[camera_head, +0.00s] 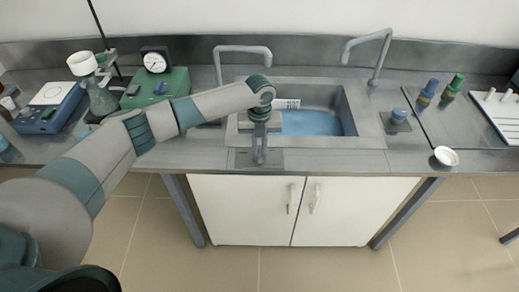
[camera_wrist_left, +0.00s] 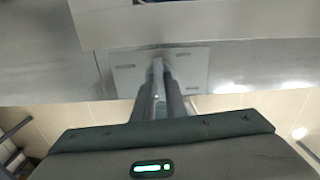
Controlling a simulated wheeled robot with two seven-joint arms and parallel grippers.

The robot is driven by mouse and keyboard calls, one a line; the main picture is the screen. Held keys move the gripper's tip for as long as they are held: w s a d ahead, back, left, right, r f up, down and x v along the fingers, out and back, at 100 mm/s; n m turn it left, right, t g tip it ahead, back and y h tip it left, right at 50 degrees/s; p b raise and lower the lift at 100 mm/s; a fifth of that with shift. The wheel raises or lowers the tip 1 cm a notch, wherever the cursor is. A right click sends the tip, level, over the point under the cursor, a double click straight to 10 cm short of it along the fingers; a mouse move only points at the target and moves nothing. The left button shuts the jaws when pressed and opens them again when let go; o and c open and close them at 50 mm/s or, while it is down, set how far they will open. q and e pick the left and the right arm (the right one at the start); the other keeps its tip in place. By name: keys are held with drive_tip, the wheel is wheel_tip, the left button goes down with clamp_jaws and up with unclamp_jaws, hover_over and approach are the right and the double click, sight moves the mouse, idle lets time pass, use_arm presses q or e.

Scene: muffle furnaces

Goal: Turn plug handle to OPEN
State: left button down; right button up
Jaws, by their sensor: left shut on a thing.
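A flat grey plate (camera_head: 240,159) lies on the front edge of the counter, just before the sink. My left gripper (camera_head: 259,158) reaches down onto it from above. In the left wrist view the plate (camera_wrist_left: 192,66) shows small slot-like marks at its corners. There the gripper (camera_wrist_left: 163,90) is shut on the narrow light-grey plug handle (camera_wrist_left: 157,68), which stands at the middle of the plate. The fingers hide most of the handle, and I cannot read any OPEN label or tell its turn angle. My right gripper is not in view.
The sink (camera_head: 352,141) behind the plate holds blue water (camera_head: 312,123). Two grey taps (camera_head: 243,49) (camera_head: 368,37) rise behind it. A green box with a dial (camera_head: 155,61) and a blue device (camera_head: 48,108) stand left. Blue and green bottles (camera_head: 452,88) and a white dish (camera_head: 446,156) are right.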

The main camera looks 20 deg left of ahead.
sight(260, 152)
use_arm(q)
drive_tip(key=shift+m, duration=0.5)
drive_tip(key=c, duration=1.8)
unclamp_jaws()
drive_tip(key=shift+r, duration=0.1)
drive_tip(key=shift+r+b, duration=0.35)
drive_tip(key=shift+r, duration=0.15)
wheel_tip(260, 152, up, 16)
drive_tip(key=b, duration=0.4)
drive_tip(key=shift+r, duration=0.15)
